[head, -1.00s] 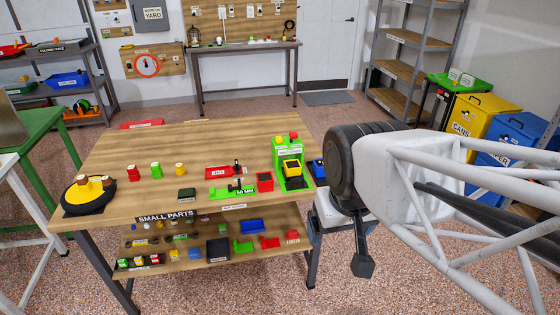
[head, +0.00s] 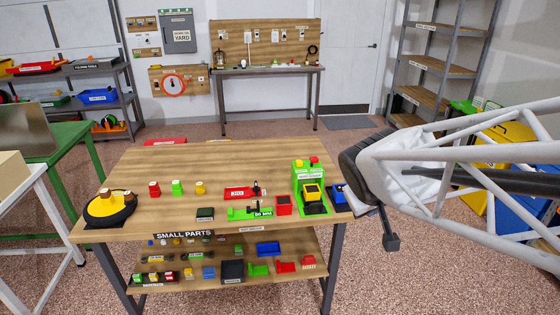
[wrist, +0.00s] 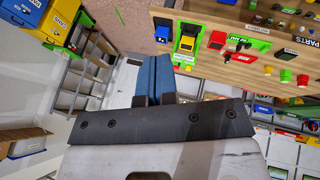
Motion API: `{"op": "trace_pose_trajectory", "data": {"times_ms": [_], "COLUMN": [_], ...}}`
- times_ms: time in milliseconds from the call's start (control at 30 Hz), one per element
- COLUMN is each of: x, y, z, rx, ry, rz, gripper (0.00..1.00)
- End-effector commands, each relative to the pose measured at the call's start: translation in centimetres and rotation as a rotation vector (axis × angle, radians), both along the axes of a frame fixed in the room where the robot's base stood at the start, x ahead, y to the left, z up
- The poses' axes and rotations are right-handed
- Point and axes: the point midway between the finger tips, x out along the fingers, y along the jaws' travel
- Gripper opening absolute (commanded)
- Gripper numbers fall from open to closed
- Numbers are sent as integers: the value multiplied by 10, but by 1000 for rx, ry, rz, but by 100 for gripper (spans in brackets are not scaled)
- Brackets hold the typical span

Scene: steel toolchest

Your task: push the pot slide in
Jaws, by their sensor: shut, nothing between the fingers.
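The green station (head: 297,176) stands at the right end of the wooden bench, with a red and a green knob on top. A yellow and black pot-like block (head: 311,193) sits in its front opening on a green base (head: 315,210), which may be the slide. How far the slide stands out is too small to tell. The station also shows in the wrist view (wrist: 184,57), near the bench edge. My gripper (wrist: 154,62) has its two blue-grey fingers shut together and empty. It is apart from the station. In the head view my arm is at the right, off the bench's right end.
The bench (head: 225,160) holds a blue block (head: 340,191) beside the station, a red block (head: 283,205), and red and green jigs (head: 240,193) to the left. A lower shelf carries small parts. Yellow and blue bins (head: 505,150) stand behind my arm.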

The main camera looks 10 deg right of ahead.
Motion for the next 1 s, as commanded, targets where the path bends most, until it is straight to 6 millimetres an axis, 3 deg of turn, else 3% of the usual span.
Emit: {"op": "trace_pose_trajectory", "data": {"times_ms": [200,533,1000], "x": [58,137,219], "y": [-22,-40,-42], "z": [-5,-25,-87], "rx": [-116,-232,-249], "ry": [-69,-149,-185], "rz": [119,357,769], "gripper": [0,0,0]}}
